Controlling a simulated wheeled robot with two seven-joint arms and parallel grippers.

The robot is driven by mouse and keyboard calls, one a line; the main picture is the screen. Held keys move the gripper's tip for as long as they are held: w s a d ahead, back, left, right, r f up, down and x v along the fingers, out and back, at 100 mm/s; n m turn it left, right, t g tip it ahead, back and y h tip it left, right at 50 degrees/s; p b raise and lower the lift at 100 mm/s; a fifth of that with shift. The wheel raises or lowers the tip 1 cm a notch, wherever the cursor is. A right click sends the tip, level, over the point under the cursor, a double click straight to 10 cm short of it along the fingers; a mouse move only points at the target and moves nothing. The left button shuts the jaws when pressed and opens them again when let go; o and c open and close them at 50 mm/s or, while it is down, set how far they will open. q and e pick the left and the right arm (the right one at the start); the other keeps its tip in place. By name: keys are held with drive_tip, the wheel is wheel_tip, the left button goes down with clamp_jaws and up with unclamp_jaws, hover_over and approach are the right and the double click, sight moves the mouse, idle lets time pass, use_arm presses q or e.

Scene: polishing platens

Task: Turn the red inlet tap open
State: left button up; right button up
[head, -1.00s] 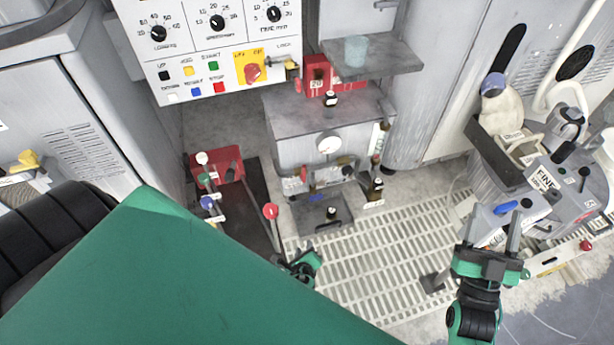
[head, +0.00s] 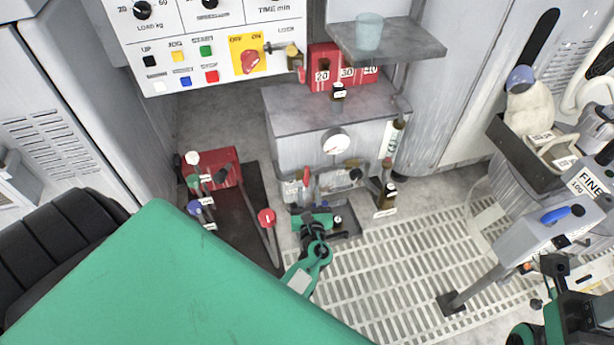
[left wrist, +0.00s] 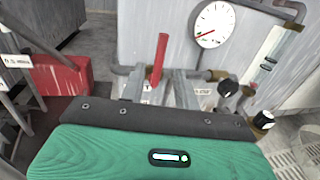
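The red inlet tap shows as an upright red lever (left wrist: 159,60) on the pipework in the left wrist view, left of the round gauge. In the head view the red lever (head: 306,177) is small, below and left of the gauge. My left gripper (head: 312,208) reaches in from below, just under the pipework. In the left wrist view its two grey fingers (left wrist: 168,86) are apart, with the lever at the left finger. Whether they touch it I cannot tell. My right gripper (head: 575,275) is at the right edge, partly cut off, its fingers unclear.
The round gauge (head: 335,142) and a black-knobbed valve (left wrist: 228,88) are close by on the right. A red-knobbed lever (head: 267,217) rises at left. Grating (head: 400,260) covers the floor in front.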

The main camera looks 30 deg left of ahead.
sight(307, 177)
use_arm(q)
drive_tip(key=b+x, duration=0.1)
drive_tip(key=x, duration=0.6)
drive_tip(key=shift+w+a, duration=0.3)
drive_tip(key=shift+c, duration=0.4)
clamp_jaws()
